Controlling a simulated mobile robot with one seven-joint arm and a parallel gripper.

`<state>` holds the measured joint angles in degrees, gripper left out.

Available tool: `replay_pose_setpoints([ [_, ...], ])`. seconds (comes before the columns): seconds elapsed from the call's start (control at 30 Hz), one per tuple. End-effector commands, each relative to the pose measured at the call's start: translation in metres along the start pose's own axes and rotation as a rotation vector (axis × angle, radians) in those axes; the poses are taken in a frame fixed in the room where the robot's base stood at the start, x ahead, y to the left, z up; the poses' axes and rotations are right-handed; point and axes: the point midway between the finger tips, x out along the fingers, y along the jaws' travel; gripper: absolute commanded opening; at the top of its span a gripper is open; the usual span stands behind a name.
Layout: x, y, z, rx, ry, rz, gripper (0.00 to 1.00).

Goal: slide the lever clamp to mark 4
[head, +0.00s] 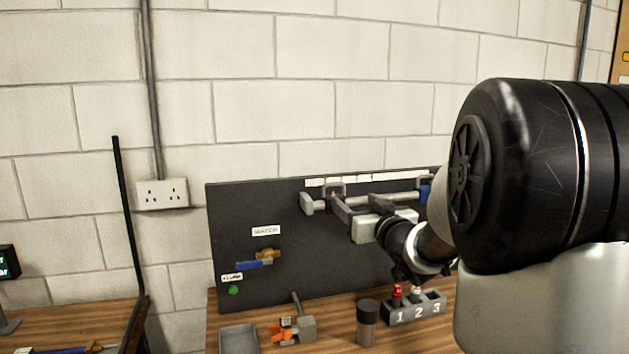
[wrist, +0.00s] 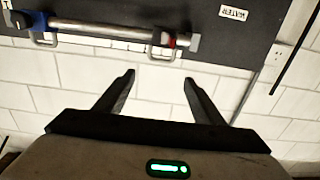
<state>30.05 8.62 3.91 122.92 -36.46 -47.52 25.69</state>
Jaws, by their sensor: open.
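A grey bar (head: 395,198) runs along the top of a dark panel, below a white label strip (head: 365,178); the marks on it are too small to read. In the wrist view, a small red part (wrist: 171,41) sits on the bar near its grey end block, and a blue part (wrist: 22,20) sits near the other end. The blue part also shows in the head view (head: 425,191). I cannot tell for certain which is the lever clamp. My gripper (wrist: 159,77) is open and empty, its fingers pointing at the bar near the red part, apart from it.
The dark panel (head: 310,260) carries a blue-handled valve (head: 258,261). On the bench below are a grey tray (head: 238,339), an orange-and-grey device (head: 290,329), a dark-capped cylinder (head: 367,325) and a numbered holder (head: 415,309). My arm hides the panel's right side.

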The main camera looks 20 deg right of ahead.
Motion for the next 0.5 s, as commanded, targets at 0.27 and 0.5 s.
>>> replay_pose_setpoints([
  [0.27,0.061,-0.001,0.0,0.004,-0.002,-0.002,0.63],
  [0.5,0.112,-0.001,0.0,0.004,-0.002,-0.001,0.63],
])
